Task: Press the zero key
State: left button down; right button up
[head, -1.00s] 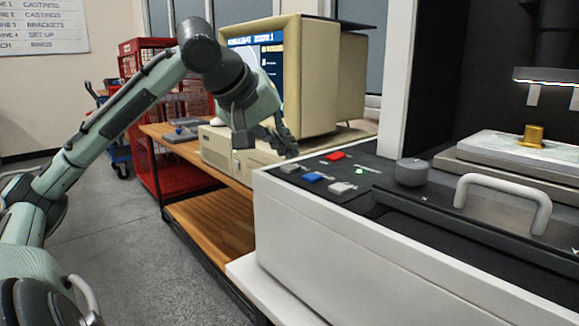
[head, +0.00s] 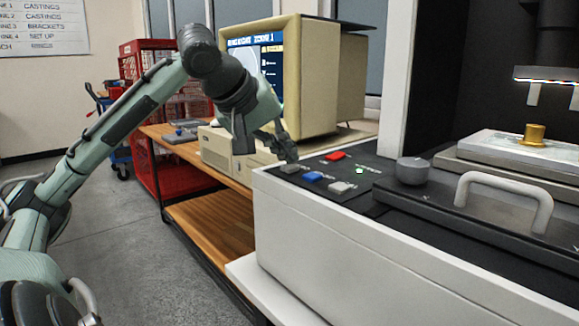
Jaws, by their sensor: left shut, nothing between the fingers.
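A dark control panel on the white machine carries a grey key (head: 289,168) at the left, a blue key (head: 312,177), another grey key (head: 342,187) and a red key (head: 335,156). The labels are too small to read, so I cannot tell which one is the zero key. My left gripper (head: 289,156) is shut and empty, with its fingertips pointing down just at or above the left grey key. I cannot tell whether they touch it. My right gripper is not in view.
A green light (head: 360,170) and a grey knob (head: 411,171) sit right of the keys. A white handle (head: 505,190) rises farther right.

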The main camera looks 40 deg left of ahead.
aim_at(286, 167)
pick_arm(q)
jog(key=shift+f, duration=0.4)
jog(key=shift+r, duration=0.15)
dwell(0.4)
jog(key=shift+r+p, duration=0.7)
notch_tip(286, 167, up, 5)
jog(key=p, duration=0.5)
jog(key=shift+r, duration=0.1)
dwell(0.7)
